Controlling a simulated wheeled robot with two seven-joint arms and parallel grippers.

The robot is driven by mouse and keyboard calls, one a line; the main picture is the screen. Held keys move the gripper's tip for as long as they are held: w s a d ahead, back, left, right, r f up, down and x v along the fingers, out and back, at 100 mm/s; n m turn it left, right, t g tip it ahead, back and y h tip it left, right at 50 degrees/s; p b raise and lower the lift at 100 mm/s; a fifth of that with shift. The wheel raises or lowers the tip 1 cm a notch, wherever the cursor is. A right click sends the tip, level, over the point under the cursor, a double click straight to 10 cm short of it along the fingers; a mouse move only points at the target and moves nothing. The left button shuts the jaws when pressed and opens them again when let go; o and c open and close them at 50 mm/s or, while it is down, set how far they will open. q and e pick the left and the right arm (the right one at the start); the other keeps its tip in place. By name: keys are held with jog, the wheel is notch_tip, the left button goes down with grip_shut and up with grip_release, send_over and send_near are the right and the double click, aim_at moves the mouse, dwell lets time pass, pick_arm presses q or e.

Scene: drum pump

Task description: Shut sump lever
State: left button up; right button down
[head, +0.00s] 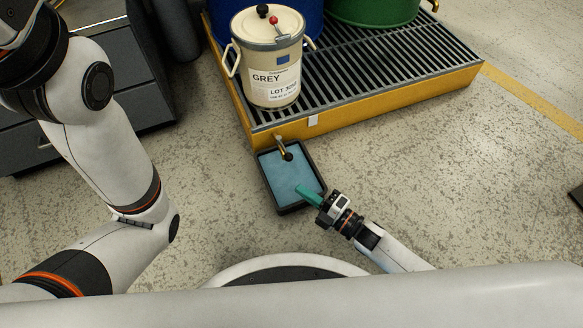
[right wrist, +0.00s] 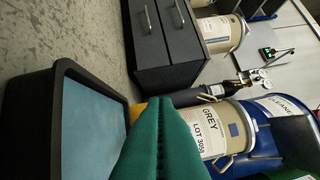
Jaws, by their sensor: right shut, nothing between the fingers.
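The spill pallet's sump outlet (head: 284,150) is a small metal spout on the yellow front wall, over a black drip tray (head: 262,172). I cannot make out how its lever is turned. Blue fills the tray's inside. My right gripper (head: 304,192) is shut and empty, its green fingers over the tray's near right part, apart from the outlet. In the right wrist view the closed fingers (right wrist: 160,125) hide most of the yellow wall and the outlet. My left arm shows at the left, but its gripper is out of view.
The yellow spill pallet (head: 375,112) carries a grey-labelled pail (head: 268,60), a blue drum and a green drum (head: 375,8). A dark drawer cabinet (head: 100,85) stands at the left.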

aim_at(284, 149)
dwell(0.3)
jog(key=w+a+b, duration=0.1)
jog(key=w+b, duration=0.1)
jog(key=w+a+b, duration=0.2)
jog(key=w+b, duration=0.1)
jog(key=w+a+b, duration=0.2)
jog(key=shift+w+a+f+b, duration=0.15)
jog(key=shift+w+b, duration=0.2)
jog(key=shift+w, duration=0.05)
jog(key=shift+w+d+b, duration=0.35)
jog(key=shift+d+b, duration=0.05)
jog(key=shift+d, duration=0.2)
jog(key=shift+d, duration=0.1)
